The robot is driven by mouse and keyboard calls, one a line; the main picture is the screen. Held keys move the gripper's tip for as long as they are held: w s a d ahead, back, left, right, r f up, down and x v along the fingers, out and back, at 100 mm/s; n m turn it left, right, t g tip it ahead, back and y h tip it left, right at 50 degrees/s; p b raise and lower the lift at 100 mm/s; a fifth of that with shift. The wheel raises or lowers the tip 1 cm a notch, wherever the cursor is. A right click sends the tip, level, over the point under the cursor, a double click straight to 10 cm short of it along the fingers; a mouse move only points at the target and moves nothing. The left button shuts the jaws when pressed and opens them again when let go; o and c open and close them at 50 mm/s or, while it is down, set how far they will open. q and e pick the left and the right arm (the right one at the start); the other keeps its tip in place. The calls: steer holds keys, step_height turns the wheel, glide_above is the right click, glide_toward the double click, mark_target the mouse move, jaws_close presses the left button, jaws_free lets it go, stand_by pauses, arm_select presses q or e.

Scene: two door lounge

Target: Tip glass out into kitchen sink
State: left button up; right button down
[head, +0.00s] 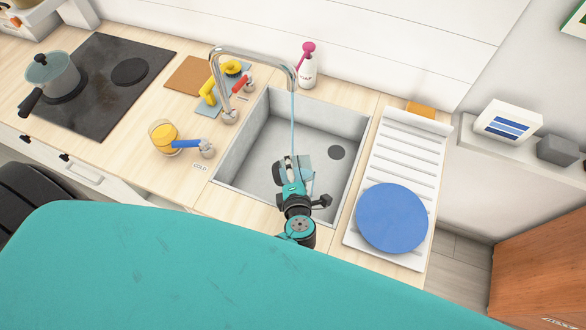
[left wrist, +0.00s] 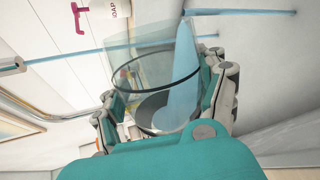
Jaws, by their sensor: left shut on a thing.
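My left gripper (head: 292,172) is over the kitchen sink (head: 237,158), below the tap. It is shut around a clear glass (head: 306,168), which also shows between the fingers in the left wrist view (left wrist: 145,75). The glass lies tipped on its side. Blue water (left wrist: 184,85) lies along one side inside it, and a blue stream (left wrist: 245,12) runs from its rim. The tap (head: 255,52) is running, with a thin stream (head: 293,120) falling into the sink beside or behind the glass; I cannot tell which. My right gripper is not in view.
A blue plate (head: 392,218) lies on the white drainer (head: 386,160) right of the sink. A pink-topped soap bottle (head: 307,70) stands behind. Left are a blue tap handle (head: 187,143), a yellow-filled glass jar (head: 163,136), and a hob (head: 105,95) with a pot.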

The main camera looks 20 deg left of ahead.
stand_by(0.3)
arm_select(q)
steer(key=shift+s+a+f+n+h, duration=0.3)
steer(key=shift+s+a+f+n, duration=0.1)
steer(key=shift+a+n, duration=0.2)
steer(key=shift+f+t, duration=0.1)
steer(key=shift+t, duration=0.2)
